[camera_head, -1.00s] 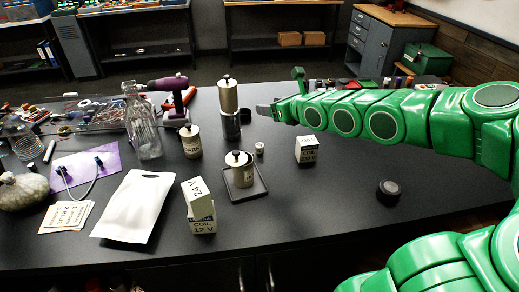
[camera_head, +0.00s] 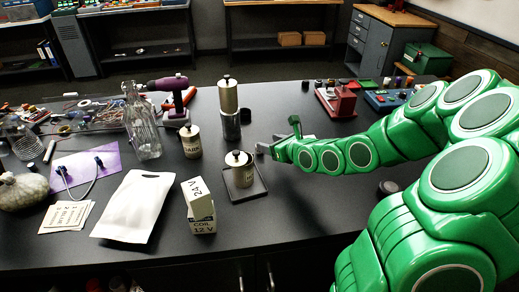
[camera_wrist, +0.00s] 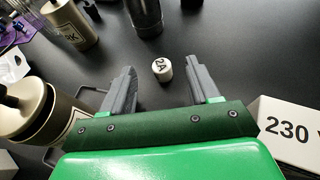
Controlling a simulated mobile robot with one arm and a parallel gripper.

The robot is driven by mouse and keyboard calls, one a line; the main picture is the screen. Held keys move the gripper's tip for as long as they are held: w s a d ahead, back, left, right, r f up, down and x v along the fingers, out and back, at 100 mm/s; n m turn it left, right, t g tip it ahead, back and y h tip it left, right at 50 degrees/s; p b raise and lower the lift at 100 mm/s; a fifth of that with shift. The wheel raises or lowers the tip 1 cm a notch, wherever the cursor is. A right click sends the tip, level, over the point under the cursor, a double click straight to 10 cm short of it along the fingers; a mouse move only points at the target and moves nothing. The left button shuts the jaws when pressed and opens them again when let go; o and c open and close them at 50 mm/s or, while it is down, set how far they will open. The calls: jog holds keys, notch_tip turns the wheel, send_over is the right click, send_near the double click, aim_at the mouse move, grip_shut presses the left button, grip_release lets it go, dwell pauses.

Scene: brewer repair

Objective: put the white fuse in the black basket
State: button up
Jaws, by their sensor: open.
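The white fuse (camera_wrist: 162,69), a small white cylinder marked "2A", stands upright on the dark table in the wrist view. My gripper (camera_wrist: 162,65) is open and empty, and the fuse appears between its fingertips, with clear space on both sides. How far below the fingertips it is, I cannot tell. In the head view my gripper (camera_head: 266,148) is low over the table, right of the canister, and hides the fuse. I make out no clear black basket; a flat black tray (camera_head: 260,190) lies under a beige canister (camera_head: 240,172).
In the wrist view a "230 V" box (camera_wrist: 291,125) is close right of my gripper, and the canister (camera_wrist: 30,105) close left. A dark-based cylinder (camera_head: 230,122) and a "DARK" canister (camera_head: 190,142) stand behind. A coil box (camera_head: 200,207) stands at the front.

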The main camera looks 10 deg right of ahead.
aim_at(266, 157)
notch_tip(266, 157, down, 3)
jog(key=shift+f, duration=0.15)
jog(key=shift+x, duration=1.3)
jog(key=shift+w+a+f, duration=0.1)
jog(key=shift+w+a, duration=0.4)
jog(key=shift+w, duration=0.2)
jog(key=shift+w+a, duration=0.45)
jog(key=shift+w, duration=0.25)
jog(key=shift+x, duration=1)
jog(key=shift+c, duration=0.2)
grip_shut()
notch_tip(266, 157, up, 10)
